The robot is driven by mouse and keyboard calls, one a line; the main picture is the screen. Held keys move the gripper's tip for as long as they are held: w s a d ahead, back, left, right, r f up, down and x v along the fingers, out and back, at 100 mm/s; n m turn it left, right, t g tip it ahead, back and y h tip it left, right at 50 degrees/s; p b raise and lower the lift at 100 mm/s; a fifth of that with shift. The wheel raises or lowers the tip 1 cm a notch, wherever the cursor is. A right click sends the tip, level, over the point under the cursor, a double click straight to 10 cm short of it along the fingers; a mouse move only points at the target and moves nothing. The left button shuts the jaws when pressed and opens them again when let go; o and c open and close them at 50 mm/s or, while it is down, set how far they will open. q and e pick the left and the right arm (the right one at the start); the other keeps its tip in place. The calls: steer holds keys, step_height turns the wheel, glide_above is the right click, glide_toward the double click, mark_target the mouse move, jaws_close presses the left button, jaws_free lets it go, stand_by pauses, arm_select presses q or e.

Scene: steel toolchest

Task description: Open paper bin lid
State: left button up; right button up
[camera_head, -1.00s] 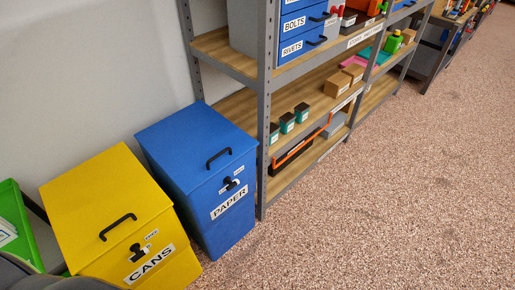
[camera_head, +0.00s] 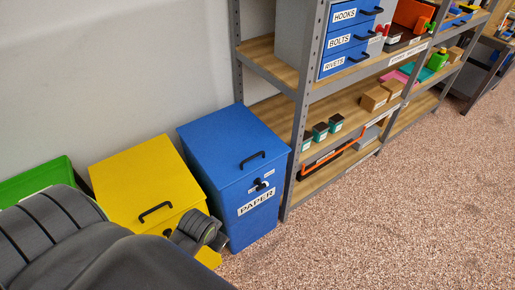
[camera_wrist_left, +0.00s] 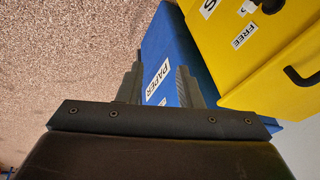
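The blue paper bin (camera_head: 225,190) stands on the floor beside the shelf. Its flat lid (camera_head: 222,135) is down, with a black handle (camera_head: 252,158) near the front edge. A black and white latch (camera_head: 262,184) sits on its front, above the PAPER label (camera_head: 256,201). My left gripper (camera_head: 205,232) is in front of the yellow bin, to the left of the paper bin's front. In the left wrist view, the fingers of my left gripper (camera_wrist_left: 160,84) are apart and empty, with the blue bin (camera_wrist_left: 170,50) beyond them. My right gripper is not in view.
A yellow bin (camera_head: 140,178) with a black handle stands left of the paper bin, its front partly hidden by my arm. A green bin (camera_head: 40,180) is at far left. A steel shelf (camera_head: 300,150) stands close on the right. Speckled floor in front is clear.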

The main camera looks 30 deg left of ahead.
arm_select(q)
steer(key=w+r+m, duration=0.1)
steer(key=w+r, duration=0.4)
steer(key=w, duration=0.1)
steer(key=m+g, duration=0.2)
steer(key=m, duration=0.1)
glide_toward(256, 155)
steer(key=f, duration=0.5)
steer(key=a+f, duration=0.1)
steer(key=f, duration=0.1)
steer(key=shift+w+f, duration=0.3)
steer(key=shift+w, duration=0.1)
jaws_close()
steer(key=shift+a, duration=0.1)
